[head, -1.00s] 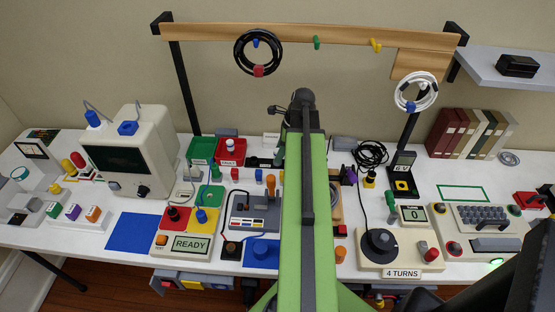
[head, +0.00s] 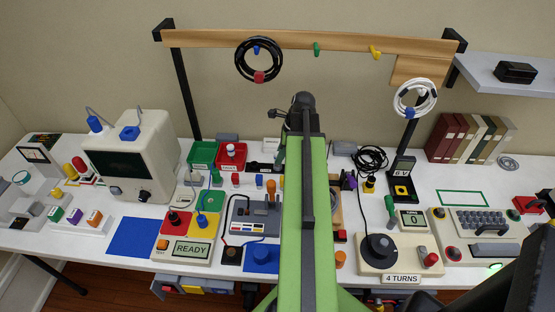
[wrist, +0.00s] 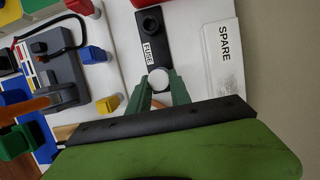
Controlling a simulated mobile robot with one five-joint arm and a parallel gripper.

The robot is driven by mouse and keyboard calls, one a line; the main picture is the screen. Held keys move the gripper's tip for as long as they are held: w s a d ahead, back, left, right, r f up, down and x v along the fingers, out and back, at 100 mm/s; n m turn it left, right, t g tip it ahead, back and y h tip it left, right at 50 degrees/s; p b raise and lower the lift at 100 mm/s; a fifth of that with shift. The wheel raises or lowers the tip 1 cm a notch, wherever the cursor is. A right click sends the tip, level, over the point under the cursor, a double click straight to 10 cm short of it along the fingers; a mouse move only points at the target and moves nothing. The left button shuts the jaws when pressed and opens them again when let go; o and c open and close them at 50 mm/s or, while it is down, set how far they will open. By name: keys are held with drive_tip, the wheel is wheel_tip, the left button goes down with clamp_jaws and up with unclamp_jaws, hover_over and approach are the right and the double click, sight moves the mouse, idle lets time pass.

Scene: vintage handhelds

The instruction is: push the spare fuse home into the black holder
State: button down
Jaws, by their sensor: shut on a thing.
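My gripper (wrist: 159,88) has green fingers, closed around a round white-topped piece, which I take to be the spare fuse (wrist: 158,76). The black holder (wrist: 152,25) is a dark strip with a white FUSE label and a round dark opening at its upper end in the wrist view. The fuse top lies over the strip's lower end; how deep it sits, I cannot tell. A white plate marked SPARE (wrist: 221,52) lies to the right. In the head view the holder (head: 262,167) shows partly left of my arm, and the gripper is mostly hidden.
A grey joystick unit (wrist: 62,72) and blue and red pegs stand left of the holder in the wrist view. In the head view, red (head: 231,156) and green (head: 201,155) trays stand left of the holder. A hand-crank box (head: 379,250) stands to the right.

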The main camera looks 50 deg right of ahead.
drive_tip(key=shift+r+p, duration=1.8)
drive_tip(key=shift+r, duration=0.3)
drive_tip(key=w+a, duration=0.5)
drive_tip(key=w, duration=0.2)
drive_tip(key=shift+a, duration=0.35)
drive_tip(key=shift+w, duration=0.1)
drive_tip(key=shift+f+b, duration=1)
drive_tip(key=shift+f, duration=0.05)
drive_tip(key=shift+f, duration=0.15)
drive_tip(key=shift+f+b, duration=0.75)
drive_tip(key=shift+b, duration=0.15)
